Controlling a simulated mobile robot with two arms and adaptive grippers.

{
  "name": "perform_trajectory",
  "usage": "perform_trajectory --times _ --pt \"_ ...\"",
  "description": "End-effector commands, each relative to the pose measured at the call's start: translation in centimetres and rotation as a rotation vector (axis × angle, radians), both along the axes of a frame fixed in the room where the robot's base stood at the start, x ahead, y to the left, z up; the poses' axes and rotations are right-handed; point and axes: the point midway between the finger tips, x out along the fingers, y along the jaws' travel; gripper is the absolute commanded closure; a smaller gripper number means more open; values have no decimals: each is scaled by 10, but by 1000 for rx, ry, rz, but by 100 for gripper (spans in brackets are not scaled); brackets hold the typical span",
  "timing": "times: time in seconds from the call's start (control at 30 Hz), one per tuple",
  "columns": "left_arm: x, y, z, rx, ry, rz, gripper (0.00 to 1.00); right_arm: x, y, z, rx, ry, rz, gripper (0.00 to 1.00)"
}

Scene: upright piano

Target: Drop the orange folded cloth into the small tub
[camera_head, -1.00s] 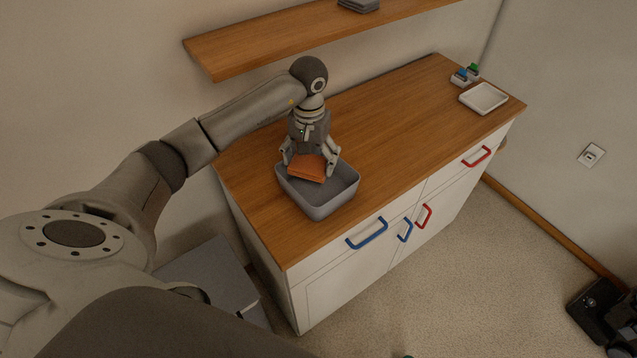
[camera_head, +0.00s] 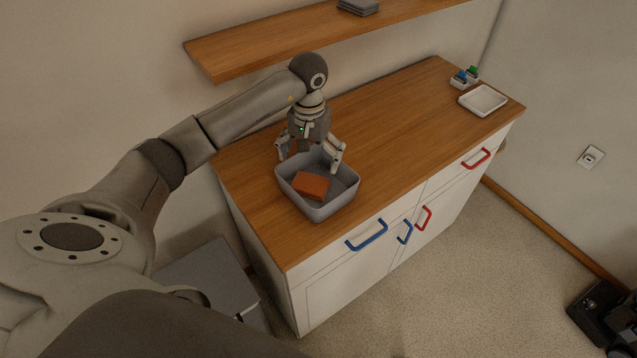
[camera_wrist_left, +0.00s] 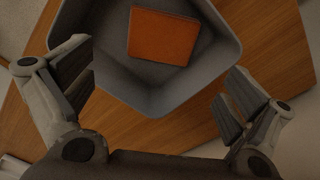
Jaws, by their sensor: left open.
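The orange folded cloth (camera_head: 311,185) lies inside the small grey tub (camera_head: 345,198), on its floor. The tub stands on the wooden cabinet top, near its left end. In the left wrist view the cloth (camera_wrist_left: 163,37) lies flat within the tub (camera_wrist_left: 160,98), apart from the fingers. My left gripper (camera_head: 310,164) is above the back of the tub with its fingers spread wide and nothing between them. The left wrist view shows the open fingers (camera_wrist_left: 158,88) to either side of the tub. My right gripper cannot be made out in these views.
A wooden shelf (camera_head: 270,48) with a dark grey stack (camera_head: 358,7) is on the wall behind. A white tray (camera_head: 483,100) and small blue and green items (camera_head: 466,76) stand at the cabinet's far right. The cabinet top (camera_head: 400,130) between is clear.

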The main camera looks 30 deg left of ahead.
Motion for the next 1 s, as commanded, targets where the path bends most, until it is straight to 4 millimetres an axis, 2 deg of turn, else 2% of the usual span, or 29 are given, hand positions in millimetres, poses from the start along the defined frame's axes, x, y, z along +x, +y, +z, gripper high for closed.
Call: perform_trajectory --times 0.3,0.5,0.67,1.0 --pt "1 0 68 2 -6 -1 0 0 1 0 1 0 -1 100" --pt "0 0 97 1 -3 0 0 0 1 0 1 0 -1 100" --pt "0 0 106 2 -1 0 0 0 1 0 1 0 -1 100" --pt "0 0 106 1 -1 -1 0 0 1 0 1 0 -1 100"
